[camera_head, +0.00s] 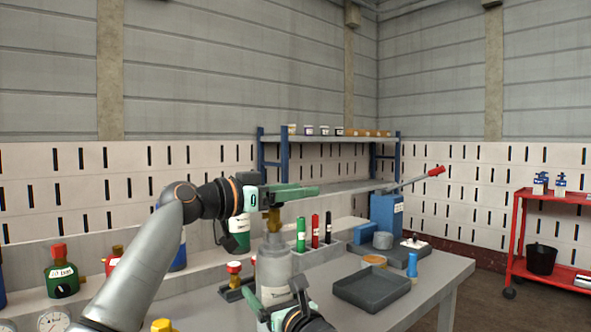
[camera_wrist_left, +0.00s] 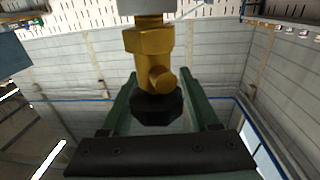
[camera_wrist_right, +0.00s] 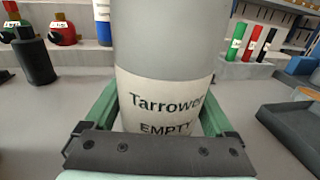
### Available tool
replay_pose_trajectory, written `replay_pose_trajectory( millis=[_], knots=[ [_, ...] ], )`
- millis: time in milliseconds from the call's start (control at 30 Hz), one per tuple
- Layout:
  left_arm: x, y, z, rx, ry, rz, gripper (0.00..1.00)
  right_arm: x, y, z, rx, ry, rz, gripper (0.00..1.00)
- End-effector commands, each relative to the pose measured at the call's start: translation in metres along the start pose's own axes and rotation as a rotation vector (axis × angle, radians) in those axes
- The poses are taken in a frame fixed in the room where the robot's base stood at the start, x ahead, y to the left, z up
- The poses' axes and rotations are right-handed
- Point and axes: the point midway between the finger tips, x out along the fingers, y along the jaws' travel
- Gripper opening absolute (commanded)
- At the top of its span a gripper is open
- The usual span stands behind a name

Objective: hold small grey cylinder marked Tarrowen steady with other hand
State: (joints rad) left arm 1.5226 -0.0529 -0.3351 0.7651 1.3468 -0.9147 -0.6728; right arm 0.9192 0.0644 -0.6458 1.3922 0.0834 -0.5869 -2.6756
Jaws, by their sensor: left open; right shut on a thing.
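The small grey cylinder (camera_head: 274,268) stands upright on the workbench. In the right wrist view its label (camera_wrist_right: 160,103) reads "Tarrowe…" and "EMPTY". My right gripper (camera_head: 285,303) is shut around the cylinder's body, a finger on each side. The cylinder's brass valve (camera_head: 273,220) also shows close up in the left wrist view (camera_wrist_left: 150,45), with a black knob (camera_wrist_left: 157,106). My left gripper (camera_head: 290,193) is open at the valve, with its green fingers on either side of it. I cannot tell whether they touch it.
A dark tray (camera_head: 372,290) lies right of the cylinder. Green, red and black small cylinders (camera_head: 314,230) stand behind it. A green bottle (camera_head: 62,274) stands at the left. A blue box (camera_head: 386,216) with a red-handled lever is at the back right. A red cart (camera_head: 550,235) stands beyond the bench.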

Motion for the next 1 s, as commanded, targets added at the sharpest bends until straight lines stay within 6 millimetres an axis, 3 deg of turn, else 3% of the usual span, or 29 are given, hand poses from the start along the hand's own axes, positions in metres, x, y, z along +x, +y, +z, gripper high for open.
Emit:
replay_pose_trajectory(
  millis=[33, 200, 567, 767, 867, 1000],
  knots=[
    [0.000, 0.001, -0.014, 0.002, 0.002, 0.000, 0.61, 0.000, 0.001, 0.004, -0.001, -0.009, 0.002, 0.22],
    [0.000, 0.001, -0.041, 0.000, 0.000, 0.001, 0.61, 0.000, 0.001, 0.004, -0.001, -0.009, 0.002, 0.22],
    [0.000, 0.000, -0.061, -0.001, -0.001, 0.000, 0.61, 0.000, 0.001, 0.004, -0.001, -0.009, 0.002, 0.22],
    [0.002, 0.005, -0.059, 0.053, -0.030, 0.001, 0.62, 0.000, 0.001, 0.004, -0.001, -0.009, 0.002, 0.22],
    [0.006, 0.017, -0.048, 0.217, -0.122, 0.005, 0.62, 0.000, 0.001, 0.004, -0.001, -0.009, 0.002, 0.22],
    [0.012, 0.040, -0.017, 0.626, -0.368, 0.017, 0.62, 0.000, 0.001, 0.004, -0.001, -0.009, 0.002, 0.22]
  ],
)
